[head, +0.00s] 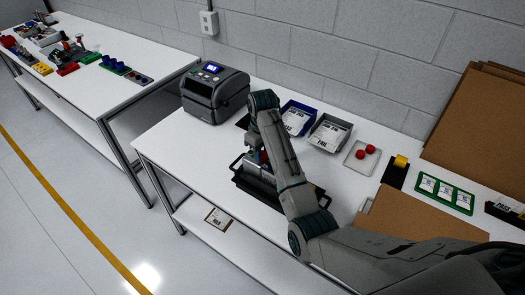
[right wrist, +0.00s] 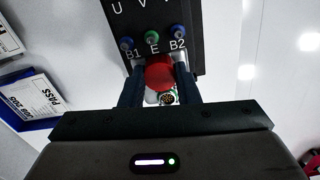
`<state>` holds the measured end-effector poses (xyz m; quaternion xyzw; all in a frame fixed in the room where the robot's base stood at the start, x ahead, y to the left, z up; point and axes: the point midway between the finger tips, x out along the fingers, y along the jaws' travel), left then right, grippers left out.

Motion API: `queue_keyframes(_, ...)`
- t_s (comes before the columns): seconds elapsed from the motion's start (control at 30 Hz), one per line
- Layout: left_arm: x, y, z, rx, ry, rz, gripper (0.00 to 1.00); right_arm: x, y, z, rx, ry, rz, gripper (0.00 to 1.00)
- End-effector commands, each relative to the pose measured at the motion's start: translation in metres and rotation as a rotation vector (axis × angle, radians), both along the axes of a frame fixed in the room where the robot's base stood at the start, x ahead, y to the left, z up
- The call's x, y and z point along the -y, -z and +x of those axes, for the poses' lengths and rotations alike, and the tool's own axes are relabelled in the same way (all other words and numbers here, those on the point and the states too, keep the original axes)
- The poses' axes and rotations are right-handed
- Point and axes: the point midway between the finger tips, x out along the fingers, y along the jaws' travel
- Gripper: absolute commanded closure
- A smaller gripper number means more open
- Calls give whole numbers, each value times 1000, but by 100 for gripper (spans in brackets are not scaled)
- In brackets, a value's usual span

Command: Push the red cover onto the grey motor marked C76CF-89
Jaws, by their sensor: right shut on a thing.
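The red cover (right wrist: 160,72) is between the fingers of my right gripper (right wrist: 160,85) in the right wrist view. Just below it in that view, a round connector-like end (right wrist: 168,98) shows in a pale ring between the fingers; I cannot tell whether the cover touches it. In the head view my right gripper is mostly hidden behind my own arm, over a black fixture (head: 243,184) on the white table. A little red and grey shows there beside the arm. The marking C76CF-89 is not readable. My left gripper is not in view.
A black terminal panel (right wrist: 152,15) marked B1, E and B2 stands close to the fingers. A label printer (head: 214,95), a blue tray (head: 298,120) and a grey FAIL tray (head: 329,133) are behind. A pale tray (head: 352,164) holds two red covers (head: 366,151).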

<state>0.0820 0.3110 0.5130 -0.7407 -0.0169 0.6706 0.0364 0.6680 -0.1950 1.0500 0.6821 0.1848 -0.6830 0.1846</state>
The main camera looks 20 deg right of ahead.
Motion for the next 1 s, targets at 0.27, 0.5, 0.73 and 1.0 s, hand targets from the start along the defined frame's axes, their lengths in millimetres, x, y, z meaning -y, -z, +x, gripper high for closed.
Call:
queue_keyframes(0.27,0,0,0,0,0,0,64,0,3,0,0,0,0,92)
queue_keyframes(0.5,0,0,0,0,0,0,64,0,3,0,-1,0,-1,46)
queue_keyframes(0.73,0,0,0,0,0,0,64,0,3,0,0,0,0,46)
queue_keyframes(1.0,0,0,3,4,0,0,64,1,-23,14,4,2,0,46)
